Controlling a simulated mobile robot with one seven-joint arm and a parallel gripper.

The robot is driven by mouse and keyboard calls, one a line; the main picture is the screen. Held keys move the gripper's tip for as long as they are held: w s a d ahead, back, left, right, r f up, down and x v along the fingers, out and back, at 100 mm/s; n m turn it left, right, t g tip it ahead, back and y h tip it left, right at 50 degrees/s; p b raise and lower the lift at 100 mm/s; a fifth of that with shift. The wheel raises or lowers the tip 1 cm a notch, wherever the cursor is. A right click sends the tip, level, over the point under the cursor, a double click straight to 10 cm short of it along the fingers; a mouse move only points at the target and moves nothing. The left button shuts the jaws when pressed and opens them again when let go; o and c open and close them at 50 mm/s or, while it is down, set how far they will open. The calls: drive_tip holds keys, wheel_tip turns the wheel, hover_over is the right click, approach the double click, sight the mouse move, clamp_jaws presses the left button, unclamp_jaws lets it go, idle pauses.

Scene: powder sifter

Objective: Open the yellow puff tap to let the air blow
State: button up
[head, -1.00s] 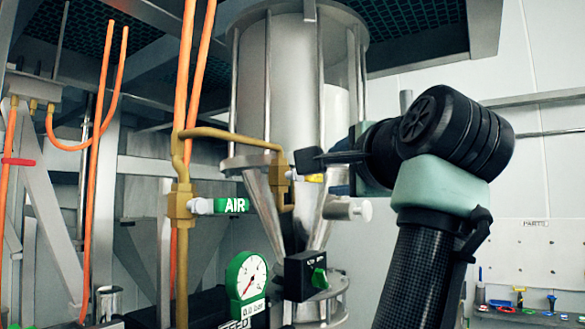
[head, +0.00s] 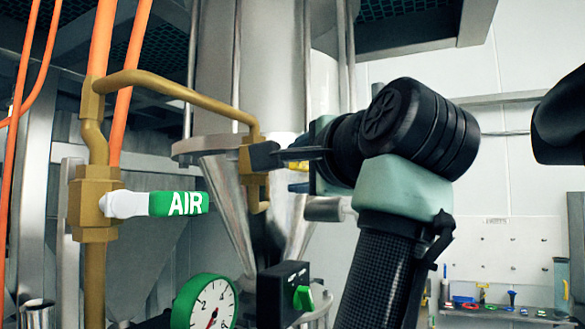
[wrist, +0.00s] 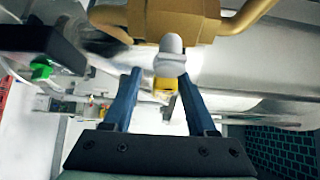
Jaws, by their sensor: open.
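The yellow puff tap (head: 299,187) shows in the head view as a small yellow piece, mostly hidden behind my gripper. In the wrist view the tap's yellow handle (wrist: 164,88) extends from a pale grey stem (wrist: 169,58) on a brass body (wrist: 175,20). My gripper (wrist: 159,73) is open, and its two blue fingers appear on either side of the yellow handle, with gaps on both sides.
A green AIR valve handle (head: 180,203) sits on the brass pipe at left. A gauge (head: 208,305) and a black box with a green knob (head: 284,293) stand low near the steel hopper (head: 222,200). A workbench (head: 500,313) stands at right.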

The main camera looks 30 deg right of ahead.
drive_tip(key=shift+s+a+r, duration=0.1)
drive_tip(key=shift+s+r, duration=0.05)
drive_tip(key=shift+s, duration=0.3)
drive_tip(key=shift+s+a+r, duration=0.1)
drive_tip(key=shift+s, duration=0.1)
drive_tip(key=shift+c, duration=1.3)
drive_tip(key=shift+w, duration=0.15)
clamp_jaws()
